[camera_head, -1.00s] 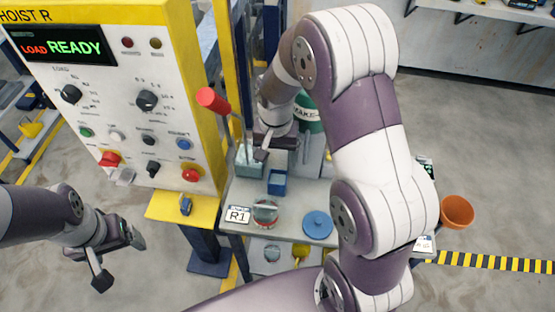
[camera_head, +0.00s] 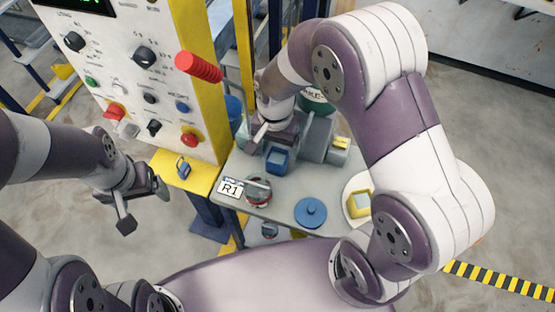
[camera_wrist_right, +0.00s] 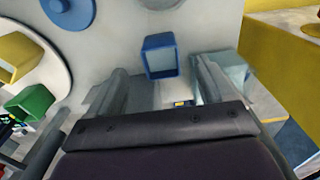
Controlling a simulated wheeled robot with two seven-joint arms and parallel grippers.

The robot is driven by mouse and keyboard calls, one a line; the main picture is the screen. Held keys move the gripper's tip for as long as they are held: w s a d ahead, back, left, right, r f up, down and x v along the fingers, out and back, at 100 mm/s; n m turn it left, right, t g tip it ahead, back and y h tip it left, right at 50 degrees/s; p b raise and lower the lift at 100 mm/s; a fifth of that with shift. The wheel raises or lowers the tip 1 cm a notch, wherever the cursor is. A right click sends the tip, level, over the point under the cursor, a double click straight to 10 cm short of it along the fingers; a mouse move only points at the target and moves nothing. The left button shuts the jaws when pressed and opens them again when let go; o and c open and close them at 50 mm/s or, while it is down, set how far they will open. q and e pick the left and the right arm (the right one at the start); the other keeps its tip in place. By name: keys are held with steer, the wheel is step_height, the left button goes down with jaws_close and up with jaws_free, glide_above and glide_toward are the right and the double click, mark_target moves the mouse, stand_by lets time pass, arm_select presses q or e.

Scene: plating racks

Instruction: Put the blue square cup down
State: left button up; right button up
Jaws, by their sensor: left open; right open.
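The blue square cup (camera_head: 277,160) stands on the grey table in the head view, just in front of my right gripper (camera_head: 268,137). In the right wrist view the cup (camera_wrist_right: 160,57) shows its open square mouth, just past and between the two spread fingers of my right gripper (camera_wrist_right: 165,85). The fingers are open, with clear space between them and the cup. My left gripper (camera_head: 143,205) is open and empty in the air at the left, away from the table. The right fingertips are partly hidden in the head view.
A blue round lid (camera_head: 311,212), a red-rimmed bowl (camera_head: 258,190), the R1 sign (camera_head: 231,188) and a yellow square cup (camera_head: 359,203) on a white plate share the table. A green cup (camera_wrist_right: 30,104) shows in the wrist view. The hoist panel (camera_head: 140,80) with a red lever stands left.

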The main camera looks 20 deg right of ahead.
mark_target(277, 160)
steer(key=f, duration=0.5)
steer(key=w+f+p, duration=0.1)
steer(key=f, duration=0.1)
steer(key=shift+d+f, duration=0.3)
steer(key=shift+f, duration=0.05)
steer(key=shift+s+r, duration=0.1)
steer(key=c, duration=1.2)
